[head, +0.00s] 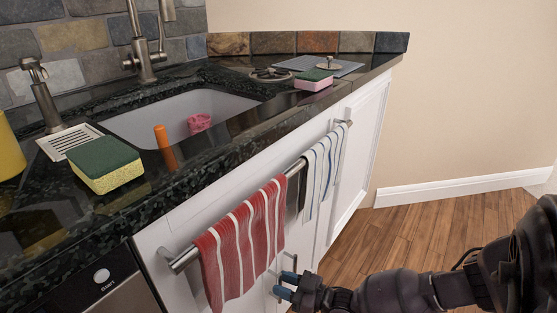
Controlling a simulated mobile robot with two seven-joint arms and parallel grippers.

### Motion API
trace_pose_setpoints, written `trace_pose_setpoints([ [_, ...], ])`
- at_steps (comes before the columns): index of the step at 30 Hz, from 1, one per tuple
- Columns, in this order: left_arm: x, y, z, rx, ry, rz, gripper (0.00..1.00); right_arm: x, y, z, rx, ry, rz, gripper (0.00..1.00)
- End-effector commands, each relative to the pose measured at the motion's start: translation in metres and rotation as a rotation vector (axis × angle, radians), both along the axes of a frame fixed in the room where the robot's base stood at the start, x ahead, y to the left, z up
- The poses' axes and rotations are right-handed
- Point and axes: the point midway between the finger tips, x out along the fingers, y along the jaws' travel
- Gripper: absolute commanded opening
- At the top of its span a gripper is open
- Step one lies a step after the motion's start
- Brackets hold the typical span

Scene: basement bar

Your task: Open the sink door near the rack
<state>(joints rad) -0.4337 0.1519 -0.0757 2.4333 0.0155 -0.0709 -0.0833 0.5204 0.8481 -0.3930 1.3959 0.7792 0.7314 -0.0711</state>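The white sink cabinet doors (232,297) are below the dark stone counter and look closed. A towel rack (293,168) runs along the cabinet front. A red striped towel (245,245) and a white striped towel (322,163) hang from it. A small metal door handle (294,262) shows below the rack, right of the red towel. My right gripper (285,284) is low in front of the doors, just below this handle. Its blue fingertips are apart, with nothing clearly between them. Whether they touch the door or handle cannot be told. My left gripper is out of view.
A green and yellow sponge (104,164) and a pink one (314,79) lie on the counter. A dishwasher (98,288) stands at lower left. Wooden floor (425,238) is clear at right.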

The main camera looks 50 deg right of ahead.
Motion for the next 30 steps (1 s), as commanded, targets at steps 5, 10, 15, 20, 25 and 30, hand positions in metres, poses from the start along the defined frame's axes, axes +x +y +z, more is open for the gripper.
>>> trace_pose_setpoints([
  [5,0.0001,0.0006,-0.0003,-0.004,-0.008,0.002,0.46,0.0100,0.0034,-0.0007,0.000,0.002,0.001,0.36],
  [10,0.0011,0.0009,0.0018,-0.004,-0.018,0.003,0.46,0.0119,0.0038,0.0000,0.001,0.001,0.000,0.36],
  [15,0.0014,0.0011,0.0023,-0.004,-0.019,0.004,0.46,0.0118,0.0038,0.0001,0.001,0.001,0.000,0.31],
  [20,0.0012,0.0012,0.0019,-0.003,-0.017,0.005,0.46,0.0116,0.0037,0.0001,0.001,0.001,0.000,0.07],
  [25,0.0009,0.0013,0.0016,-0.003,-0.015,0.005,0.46,0.0115,0.0037,0.0000,0.000,0.001,0.000,0.00],
  [30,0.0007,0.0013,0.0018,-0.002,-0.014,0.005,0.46,0.0112,0.0037,0.0001,0.001,0.001,-0.001,0.00],
])
